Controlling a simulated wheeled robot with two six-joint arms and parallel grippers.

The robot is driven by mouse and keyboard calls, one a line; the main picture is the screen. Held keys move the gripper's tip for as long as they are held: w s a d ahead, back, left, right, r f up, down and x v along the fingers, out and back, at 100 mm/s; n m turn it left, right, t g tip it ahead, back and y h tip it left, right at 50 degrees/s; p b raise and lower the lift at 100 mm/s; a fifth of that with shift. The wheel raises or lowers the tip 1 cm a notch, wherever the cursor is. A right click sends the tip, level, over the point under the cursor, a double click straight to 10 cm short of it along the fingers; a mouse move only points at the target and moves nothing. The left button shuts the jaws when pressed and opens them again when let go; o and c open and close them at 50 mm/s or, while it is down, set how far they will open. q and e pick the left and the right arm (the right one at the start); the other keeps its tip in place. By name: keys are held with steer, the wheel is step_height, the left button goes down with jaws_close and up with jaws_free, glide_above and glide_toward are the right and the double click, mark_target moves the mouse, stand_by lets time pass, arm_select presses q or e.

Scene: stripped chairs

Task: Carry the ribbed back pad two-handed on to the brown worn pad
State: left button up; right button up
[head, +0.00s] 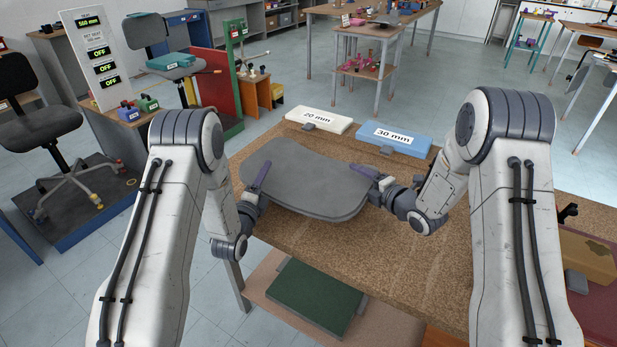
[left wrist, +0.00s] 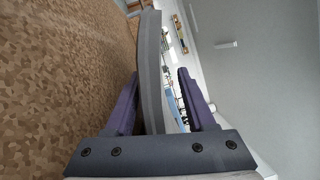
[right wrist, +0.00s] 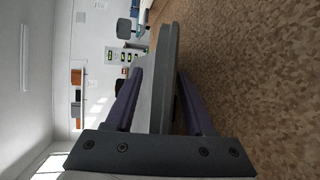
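A large flat grey pad (head: 310,175) with rounded corners is over the cork-topped table; I take it for the back pad, though no ribs show clearly. My left gripper (head: 260,178) is at its left edge and my right gripper (head: 370,180) at its right edge. In the left wrist view the pad's edge (left wrist: 152,75) stands between the two purple fingers, with a gap on the right side. In the right wrist view the edge (right wrist: 165,85) is likewise between spread fingers. Both grippers look open around it. I cannot identify the brown worn pad; what lies under the grey pad is hidden.
A white 20 mm block (head: 319,119) and a blue 30 mm block (head: 390,139) lie along the table's back edge. A dark green pad (head: 315,298) lies on the low shelf. A brown object (head: 588,256) sits at right. The table's front (head: 400,265) is clear.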

arm_select(q)
jaws_close()
arm_select(e)
jaws_close()
steer(key=shift+d, duration=0.1)
stand_by(0.8)
